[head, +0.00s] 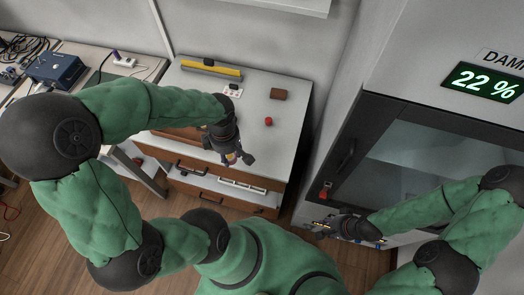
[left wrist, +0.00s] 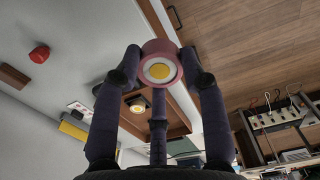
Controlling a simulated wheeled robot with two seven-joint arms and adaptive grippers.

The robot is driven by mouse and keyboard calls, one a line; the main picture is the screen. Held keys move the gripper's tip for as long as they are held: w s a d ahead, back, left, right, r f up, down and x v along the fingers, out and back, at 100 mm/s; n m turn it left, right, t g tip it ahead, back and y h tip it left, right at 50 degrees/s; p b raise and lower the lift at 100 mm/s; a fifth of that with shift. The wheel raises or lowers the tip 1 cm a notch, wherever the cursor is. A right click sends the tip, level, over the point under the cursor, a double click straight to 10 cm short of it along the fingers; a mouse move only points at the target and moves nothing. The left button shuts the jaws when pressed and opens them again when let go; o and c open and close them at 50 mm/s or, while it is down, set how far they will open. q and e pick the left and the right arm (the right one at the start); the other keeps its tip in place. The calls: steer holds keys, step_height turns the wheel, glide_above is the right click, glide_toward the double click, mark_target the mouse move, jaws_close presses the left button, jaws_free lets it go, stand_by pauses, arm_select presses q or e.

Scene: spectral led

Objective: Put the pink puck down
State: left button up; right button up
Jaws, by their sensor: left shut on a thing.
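The pink puck (left wrist: 160,48), a ring with a yellow and white centre, is held between the fingertips of my left gripper (left wrist: 160,75) in the left wrist view. In the head view my left gripper (head: 234,157) is over the front edge of the white-topped drawer cabinet (head: 285,140); the puck is too small and covered to make out clearly there. My right gripper (head: 322,230) is low in front of the dark-framed cabinet at the right; its fingers are too small to read.
A brown wooden tray (left wrist: 176,130) holds a round yellow-centred piece (left wrist: 138,104). On the white top are a red object (head: 268,121), a brown block (head: 278,94) and a yellow bar (head: 212,69). A cabinet reading 22 % (head: 484,82) stands right; a bench with a blue box (head: 55,68) stands left.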

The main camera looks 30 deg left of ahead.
arm_select(q)
steer(key=w+d+f+b, duration=0.2)
steer(key=w+d+f, duration=0.15)
steer(key=w, duration=0.45)
glide_above(262, 153)
steer(key=f, duration=0.4)
steer(key=f+b, duration=0.1)
steer(key=shift+s+f, duration=0.25)
steer(key=shift+f, duration=0.15)
steer(key=shift+w+f, duration=0.15)
steer(key=shift+f, duration=0.1)
steer(key=shift+w+f+b, duration=0.1)
steer(key=shift+f+b, duration=0.35)
steer(key=shift+f, duration=1.05)
steer(key=shift+f, duration=0.15)
steer(key=o, duration=1.3)
